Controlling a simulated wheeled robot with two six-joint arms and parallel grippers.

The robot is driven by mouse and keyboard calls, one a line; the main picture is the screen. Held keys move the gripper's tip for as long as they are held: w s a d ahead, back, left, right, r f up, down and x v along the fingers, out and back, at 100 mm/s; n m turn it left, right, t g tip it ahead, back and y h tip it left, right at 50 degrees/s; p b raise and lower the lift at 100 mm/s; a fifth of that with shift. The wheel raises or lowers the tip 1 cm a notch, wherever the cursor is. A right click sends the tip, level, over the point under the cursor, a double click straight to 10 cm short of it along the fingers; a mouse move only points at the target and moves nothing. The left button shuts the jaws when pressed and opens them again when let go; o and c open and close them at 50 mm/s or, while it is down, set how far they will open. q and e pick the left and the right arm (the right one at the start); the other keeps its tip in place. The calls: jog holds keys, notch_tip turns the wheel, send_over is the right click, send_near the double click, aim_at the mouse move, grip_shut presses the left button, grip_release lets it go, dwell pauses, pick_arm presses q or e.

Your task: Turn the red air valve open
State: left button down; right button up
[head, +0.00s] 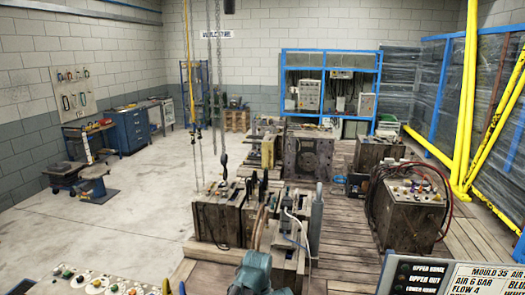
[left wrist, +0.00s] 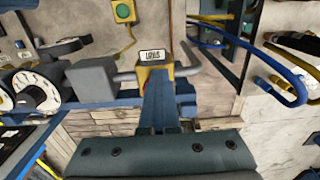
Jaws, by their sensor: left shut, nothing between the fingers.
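In the left wrist view, my left gripper (left wrist: 157,82) is shut and empty, its blue-grey fingers together. The fingertips are in front of a yellow block (left wrist: 153,62) with a small label, and grey pipe stubs show on both sides of it. I cannot tell whether the fingers touch the block. My right gripper is not in view.
In the left wrist view, round dial gauges (left wrist: 37,90) are at the left, a green button box (left wrist: 123,11) above, and blue hoses (left wrist: 265,62) at the right. In the head view, a grey cylinder (head: 315,215) stands by mould blocks (head: 220,215); open floor (head: 110,225) lies left.

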pick_arm(q)
jog(key=shift+d, duration=0.25)
jog(key=shift+s+d, duration=0.1)
jog(key=shift+d, duration=0.65)
jog(key=shift+s, duration=0.15)
jog(key=shift+s+d, duration=0.15)
jog(key=shift+s, duration=0.1)
notch_tip(320, 180, up, 6)
jog(key=p, duration=0.6)
jog(key=shift+s, duration=0.25)
